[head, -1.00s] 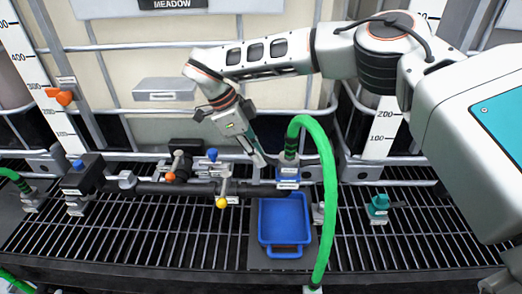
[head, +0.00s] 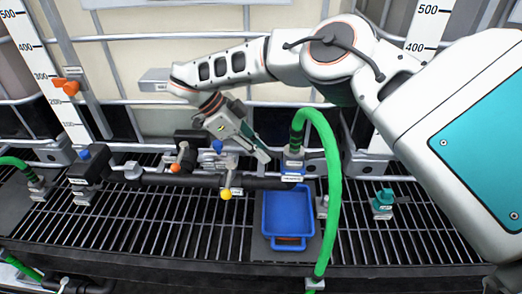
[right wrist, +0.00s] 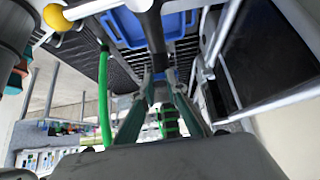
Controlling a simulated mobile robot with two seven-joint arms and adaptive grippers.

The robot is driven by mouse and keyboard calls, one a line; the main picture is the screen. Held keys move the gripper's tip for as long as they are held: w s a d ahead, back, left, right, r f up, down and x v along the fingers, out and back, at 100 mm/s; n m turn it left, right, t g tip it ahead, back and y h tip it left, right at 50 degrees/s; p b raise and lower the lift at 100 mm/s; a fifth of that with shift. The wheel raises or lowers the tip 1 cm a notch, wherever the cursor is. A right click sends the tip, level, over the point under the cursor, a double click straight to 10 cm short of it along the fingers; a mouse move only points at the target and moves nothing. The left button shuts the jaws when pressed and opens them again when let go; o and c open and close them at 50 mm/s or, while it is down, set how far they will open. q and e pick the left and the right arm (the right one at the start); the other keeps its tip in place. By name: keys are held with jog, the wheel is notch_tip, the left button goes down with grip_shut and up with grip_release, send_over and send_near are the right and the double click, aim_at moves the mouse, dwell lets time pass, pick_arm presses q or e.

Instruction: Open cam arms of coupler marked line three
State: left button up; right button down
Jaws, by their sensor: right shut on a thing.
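My left gripper is not in view.
A blue tray (head: 267,228) sits below the coupler on the grating. A yellow-knobbed valve (head: 226,194) and an orange-knobbed valve (head: 175,168) are on the pipe to the left. A teal fitting (head: 383,198) stands to the right. Tote frame bars run behind.

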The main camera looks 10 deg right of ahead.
jog(key=c, duration=2)
grip_release()
jog(key=shift+r, duration=0.15)
notch_tip(320, 180, up, 10)
jog(key=shift+f, duration=0.1)
jog(key=shift+s+f, duration=0.1)
